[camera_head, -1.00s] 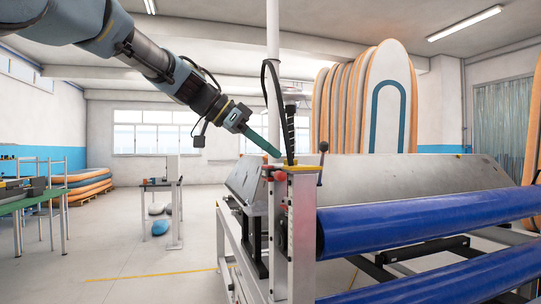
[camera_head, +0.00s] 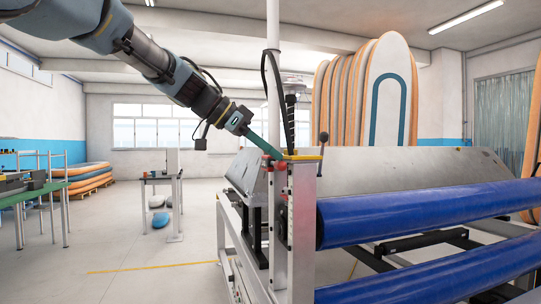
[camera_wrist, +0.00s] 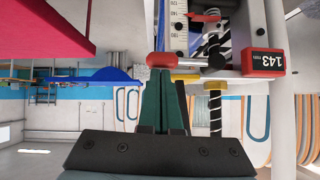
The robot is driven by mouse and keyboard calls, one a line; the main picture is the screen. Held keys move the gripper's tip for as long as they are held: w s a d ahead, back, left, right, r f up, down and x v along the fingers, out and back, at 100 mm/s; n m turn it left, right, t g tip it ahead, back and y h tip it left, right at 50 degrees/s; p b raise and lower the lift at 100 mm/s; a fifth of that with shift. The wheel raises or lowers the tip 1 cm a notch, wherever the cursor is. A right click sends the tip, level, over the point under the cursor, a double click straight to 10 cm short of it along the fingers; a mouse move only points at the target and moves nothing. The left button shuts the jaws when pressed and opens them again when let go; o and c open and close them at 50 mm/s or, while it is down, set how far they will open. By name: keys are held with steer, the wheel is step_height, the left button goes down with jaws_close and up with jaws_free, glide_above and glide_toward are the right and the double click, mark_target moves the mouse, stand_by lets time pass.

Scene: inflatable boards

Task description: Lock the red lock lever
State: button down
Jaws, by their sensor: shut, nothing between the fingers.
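My gripper (camera_head: 279,156) reaches down from the upper left to the top of the grey machine post (camera_head: 302,225). Its green fingers (camera_wrist: 163,105) are shut together with nothing between them. A red rounded knob (camera_wrist: 160,60) lies right at the fingertips in the wrist view, touching or nearly so; it looks like the end of the red lock lever. In the head view the red part (camera_head: 267,165) shows just below the fingertips at the post's left side. The lever's full shape and its latch are hidden.
A red counter box reading 143 (camera_wrist: 262,61), a scale (camera_wrist: 179,22) and a threaded rod (camera_wrist: 215,110) sit close to the fingers. A black-knobbed crank (camera_head: 322,145) stands right of the post. Blue rollers (camera_head: 425,213) extend right. Open floor lies left.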

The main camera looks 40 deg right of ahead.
steer(key=shift+s+f+b, duration=0.1)
steer(key=shift+f+b, duration=0.15)
steer(key=shift+b, duration=0.6)
steer(key=f+b, duration=0.1)
steer(key=b, duration=0.2)
steer(key=f+m+t+b, duration=0.1)
steer(key=b, duration=0.2)
steer(key=shift+s+a+h+b, duration=0.1)
steer(key=shift+s+h+b, duration=0.1)
steer(key=shift+h+b, duration=0.1)
steer(key=w+d+f+m+t+h+b, duration=0.1)
steer(key=w+f+m+t+h+b, duration=0.3)
steer(key=b, duration=3.8)
step_height(320, 180, down, 5)
steer(key=m+t+h, duration=0.3)
steer(key=m, duration=0.3)
steer(key=shift+w+d+r, duration=0.2)
steer(key=shift+d, duration=0.2)
